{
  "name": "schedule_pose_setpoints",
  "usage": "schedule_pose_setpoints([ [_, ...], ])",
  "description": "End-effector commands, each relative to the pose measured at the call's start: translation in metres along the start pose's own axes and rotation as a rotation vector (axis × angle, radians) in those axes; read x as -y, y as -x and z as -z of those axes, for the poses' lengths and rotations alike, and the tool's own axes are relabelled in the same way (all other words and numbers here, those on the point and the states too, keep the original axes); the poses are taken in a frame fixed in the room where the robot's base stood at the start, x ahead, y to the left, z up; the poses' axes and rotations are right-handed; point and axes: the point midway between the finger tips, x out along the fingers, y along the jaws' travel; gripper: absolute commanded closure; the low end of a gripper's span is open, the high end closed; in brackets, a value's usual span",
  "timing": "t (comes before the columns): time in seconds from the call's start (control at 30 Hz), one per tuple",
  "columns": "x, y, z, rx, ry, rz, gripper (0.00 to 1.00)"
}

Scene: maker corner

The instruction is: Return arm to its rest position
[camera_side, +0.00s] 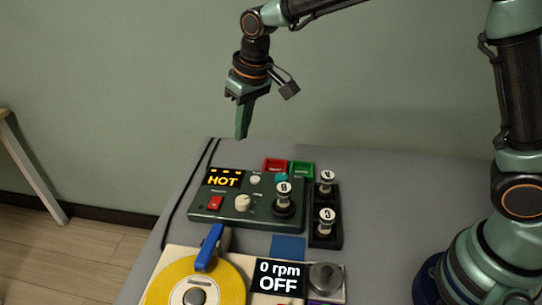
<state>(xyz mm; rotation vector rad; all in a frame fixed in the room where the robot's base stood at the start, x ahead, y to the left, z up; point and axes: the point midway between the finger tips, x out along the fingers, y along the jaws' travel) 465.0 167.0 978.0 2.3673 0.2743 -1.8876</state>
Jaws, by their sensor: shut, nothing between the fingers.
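My gripper (242,122) hangs in the air, pointing down, above the far side of the table (375,185). It is shut and empty, with its fingers together. It is well above the green control box (225,215) and touches nothing. My arm reaches from the right side of the picture up over the table, and part of it is cut off by the top edge.
The box shows a lit HOT display (222,181). Right of it is a black rack (325,237) with knobbed pieces. Red (276,165) and green (302,170) trays lie behind. A yellow disc (225,285) and an OFF display (279,278) are in front.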

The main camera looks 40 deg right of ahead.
Motion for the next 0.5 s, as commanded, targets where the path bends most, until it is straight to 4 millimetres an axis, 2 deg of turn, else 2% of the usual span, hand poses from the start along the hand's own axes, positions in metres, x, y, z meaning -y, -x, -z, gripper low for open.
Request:
schedule_pose_setpoints([
  [0.03,-0.013,0.017,-0.007,-0.020,-0.015,-0.003,1.00],
  [0.2,-0.046,0.059,-0.036,-0.073,-0.052,-0.015,1.00],
  [0.4,-0.080,0.094,-0.081,-0.138,-0.096,-0.036,1.00],
  [0.5,-0.093,0.105,-0.106,-0.168,-0.116,-0.049,1.00],
])
